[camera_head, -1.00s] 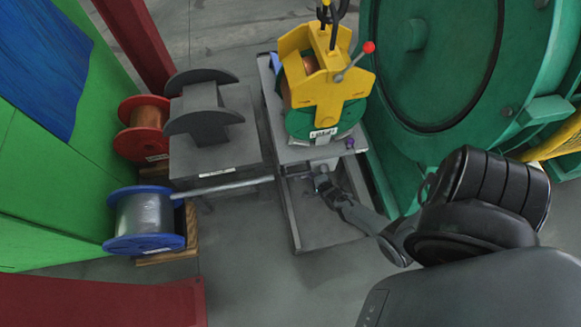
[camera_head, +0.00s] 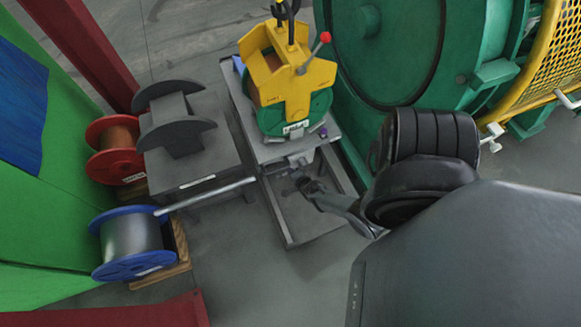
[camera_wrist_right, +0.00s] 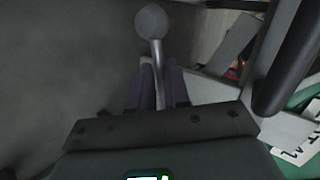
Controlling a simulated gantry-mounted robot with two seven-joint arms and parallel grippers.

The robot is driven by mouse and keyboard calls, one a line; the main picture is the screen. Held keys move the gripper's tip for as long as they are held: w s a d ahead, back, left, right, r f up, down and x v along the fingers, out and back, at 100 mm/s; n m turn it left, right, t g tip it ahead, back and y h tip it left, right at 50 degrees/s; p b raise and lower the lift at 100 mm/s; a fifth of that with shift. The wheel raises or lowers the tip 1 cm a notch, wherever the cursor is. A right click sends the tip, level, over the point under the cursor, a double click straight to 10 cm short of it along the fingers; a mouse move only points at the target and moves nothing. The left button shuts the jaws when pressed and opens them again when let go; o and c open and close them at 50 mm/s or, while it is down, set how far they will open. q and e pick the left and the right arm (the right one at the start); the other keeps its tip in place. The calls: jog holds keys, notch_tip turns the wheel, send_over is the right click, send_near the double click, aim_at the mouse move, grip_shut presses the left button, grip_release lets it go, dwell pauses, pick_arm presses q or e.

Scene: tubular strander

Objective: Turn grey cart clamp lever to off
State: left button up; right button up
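The grey cart clamp lever shows in the right wrist view as a thin stem with a round grey knob (camera_wrist_right: 151,22). My right gripper (camera_wrist_right: 160,85) has its two dark fingers close on either side of the stem, below the knob, and looks shut on it. In the head view my right gripper (camera_head: 308,186) is low at the front of the grey cart (camera_head: 308,222), below the green spool; the lever is too small to make out there. My left gripper is not in view.
A yellow lifting frame (camera_head: 300,86) with a red-knobbed lever (camera_head: 314,51) is over the green spool (camera_head: 270,121). Blue (camera_head: 134,240) and red (camera_head: 114,150) spools stand left. A green machine (camera_head: 400,60) stands right.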

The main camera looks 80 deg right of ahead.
jog(key=shift+o, duration=0.3)
jog(key=p+v, duration=0.6)
jog(key=v, duration=0.4)
jog(key=shift+s+a+r+p, duration=0.2)
jog(key=shift+r+p, duration=0.05)
jog(key=shift+p, duration=0.1)
